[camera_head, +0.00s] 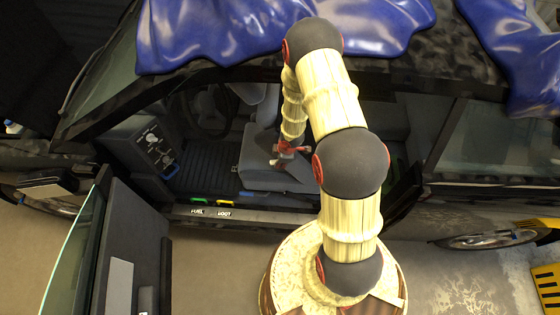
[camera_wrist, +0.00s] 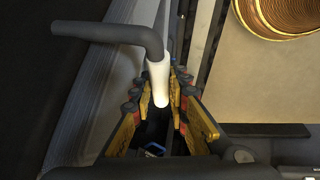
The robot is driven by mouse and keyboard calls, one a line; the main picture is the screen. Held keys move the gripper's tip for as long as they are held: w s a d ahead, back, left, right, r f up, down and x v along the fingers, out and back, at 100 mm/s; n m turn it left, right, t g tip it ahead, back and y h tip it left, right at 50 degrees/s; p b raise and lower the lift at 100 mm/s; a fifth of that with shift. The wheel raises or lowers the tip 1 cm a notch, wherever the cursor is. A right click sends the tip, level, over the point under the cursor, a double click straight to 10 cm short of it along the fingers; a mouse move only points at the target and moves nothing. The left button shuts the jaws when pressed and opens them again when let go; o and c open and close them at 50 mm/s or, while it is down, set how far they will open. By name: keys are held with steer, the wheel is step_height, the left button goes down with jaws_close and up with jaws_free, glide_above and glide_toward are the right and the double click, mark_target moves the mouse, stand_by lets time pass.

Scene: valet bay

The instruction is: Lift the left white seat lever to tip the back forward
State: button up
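The lever in the wrist view is a bent dark grey rod with a white sleeve (camera_wrist: 158,78) at its lower end. My gripper (camera_wrist: 162,98) has its yellow and dark fingers close on both sides of the sleeve's end, with a gap about the sleeve's width, and looks shut on it. The exact contact is hard to see. In the head view my gripper (camera_head: 287,149) reaches through the open door opening to the grey seat (camera_head: 262,178). The seat back is partly hidden by my arm.
The open car door (camera_head: 120,245) stands at the lower left. A blue cover (camera_head: 215,35) drapes the roof. A steering wheel (camera_head: 208,108) is further in.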

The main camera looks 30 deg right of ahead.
steer(key=o, duration=0.4)
steer(key=v, duration=1.2)
stand_by(0.6)
